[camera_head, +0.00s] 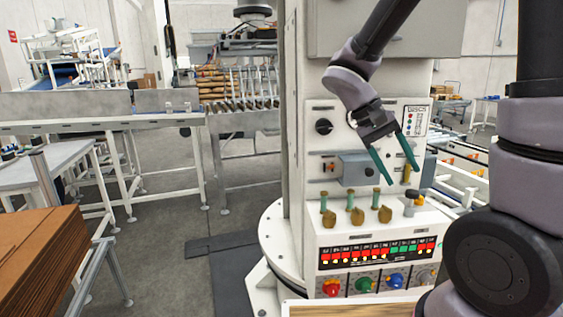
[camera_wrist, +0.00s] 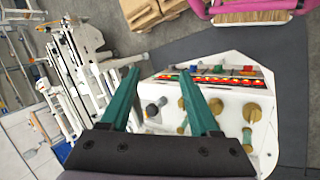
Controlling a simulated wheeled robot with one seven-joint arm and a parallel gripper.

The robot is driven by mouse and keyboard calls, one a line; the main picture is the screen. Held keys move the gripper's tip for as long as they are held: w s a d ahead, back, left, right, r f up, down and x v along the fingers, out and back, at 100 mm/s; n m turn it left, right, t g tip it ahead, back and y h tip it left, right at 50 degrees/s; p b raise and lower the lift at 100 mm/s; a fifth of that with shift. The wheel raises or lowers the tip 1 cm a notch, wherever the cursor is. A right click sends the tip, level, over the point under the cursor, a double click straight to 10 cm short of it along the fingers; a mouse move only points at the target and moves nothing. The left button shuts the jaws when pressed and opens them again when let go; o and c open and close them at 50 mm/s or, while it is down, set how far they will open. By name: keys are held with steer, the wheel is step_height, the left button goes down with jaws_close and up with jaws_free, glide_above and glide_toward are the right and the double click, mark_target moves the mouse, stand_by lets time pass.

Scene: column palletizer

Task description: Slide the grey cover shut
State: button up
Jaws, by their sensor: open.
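A grey cover (camera_head: 352,172) with a small dark knob sits on the front of the white machine column, above the control panel. A red-orange part (camera_head: 328,167) shows uncovered just left of it, and a brownish part (camera_head: 407,173) shows to its right. My gripper (camera_head: 403,174) has two green fingers, spread apart with nothing between them. It hangs in front of the column at the cover's right end, and one finger overlaps the cover's right part in the picture. I cannot tell whether they touch. In the wrist view, the open fingers (camera_wrist: 158,76) show, but I cannot make out the cover.
A black rotary knob (camera_head: 323,126) is above left. Brown cardboard sheets (camera_head: 38,255) lie at the left.

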steer(key=s+a+r+m+t+y, duration=0.1)
steer(key=s+a+r+t+y, duration=0.1)
steer(key=r+t+y, duration=0.2)
steer(key=s+a+r+t+y, duration=0.1)
steer(key=r+t+y, duration=0.2)
steer(key=r, duration=0.6)
steer(key=shift+s+a+m+t+y, duration=0.35)
steer(key=shift+a+m+t+y, duration=0.05)
steer(key=shift+t, duration=0.4)
steer(key=shift+a+r+t, duration=0.1)
steer(key=shift+r+t, duration=0.2)
steer(key=shift+r, duration=0.1)
jaws_close()
steer(key=w+d+f+n+g+y, duration=0.1)
steer(key=w+d+f+n, duration=0.1)
steer(key=w+d+f, duration=0.45)
steer(key=w+d+f+n+g+y, duration=0.1)
steer(key=w+d+f+g, duration=0.15)
steer(key=w+d, duration=0.7)
steer(key=a+x, duration=0.2)
steer(key=x, duration=1.1)
steer(key=shift+s+a+r+t, duration=0.25)
steer(key=shift+s+r+t, duration=0.05)
steer(key=shift+r+t, duration=0.15)
